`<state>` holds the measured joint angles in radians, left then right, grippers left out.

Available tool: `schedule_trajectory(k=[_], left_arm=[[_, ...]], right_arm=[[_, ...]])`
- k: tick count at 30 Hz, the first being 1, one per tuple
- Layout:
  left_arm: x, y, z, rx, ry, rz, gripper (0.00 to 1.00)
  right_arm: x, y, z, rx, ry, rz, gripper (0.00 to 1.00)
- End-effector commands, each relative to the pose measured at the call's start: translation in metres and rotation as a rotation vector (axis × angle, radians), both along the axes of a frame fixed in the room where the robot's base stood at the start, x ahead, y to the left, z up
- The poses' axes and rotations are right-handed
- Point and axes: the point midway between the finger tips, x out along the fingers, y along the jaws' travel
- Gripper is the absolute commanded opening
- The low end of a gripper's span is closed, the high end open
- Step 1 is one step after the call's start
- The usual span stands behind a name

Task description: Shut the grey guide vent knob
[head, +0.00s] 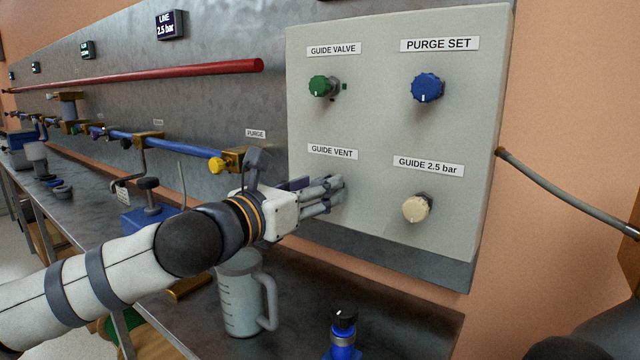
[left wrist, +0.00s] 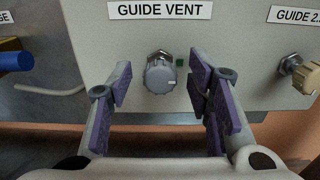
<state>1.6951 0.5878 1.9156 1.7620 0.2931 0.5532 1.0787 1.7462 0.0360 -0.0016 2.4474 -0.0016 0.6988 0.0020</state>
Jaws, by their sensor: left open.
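The grey guide vent knob (left wrist: 160,75) sits on the panel under the GUIDE VENT label (left wrist: 160,10) in the left wrist view. A pale index mark shows on its right side, and a small green mark is on the panel just right of it. My left gripper (left wrist: 162,88) is open, with its purple-padded fingers on either side of the knob and apart from it. In the head view my left gripper (head: 330,192) reaches the panel below the GUIDE VENT label (head: 332,152) and hides the knob. My right gripper is not in view.
The panel (head: 375,130) also bears a green knob (head: 321,87), a blue knob (head: 427,88) and a cream knob (head: 416,208). A clear jug (head: 243,295) stands on the bench below my left arm, near a blue-and-black fitting (head: 343,330). A grey hose (head: 560,190) leaves the panel's right side.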

Motion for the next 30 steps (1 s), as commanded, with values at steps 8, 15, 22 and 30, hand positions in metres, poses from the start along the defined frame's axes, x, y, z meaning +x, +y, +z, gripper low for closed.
schedule_trajectory(k=[8,15,22,30], left_arm=[[0.0132,-0.0094,-0.0004,0.002,0.000,0.000,0.46],[0.0128,-0.0092,-0.0006,0.001,0.000,0.000,0.21],[0.0128,-0.0091,-0.0006,0.002,0.000,0.000,0.00],[0.0126,-0.0092,-0.0002,0.051,-0.036,0.001,0.00]], right_arm=[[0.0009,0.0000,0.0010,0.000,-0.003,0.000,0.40],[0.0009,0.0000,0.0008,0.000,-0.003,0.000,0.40],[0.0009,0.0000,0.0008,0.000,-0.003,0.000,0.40],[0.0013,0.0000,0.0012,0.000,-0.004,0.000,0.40]])
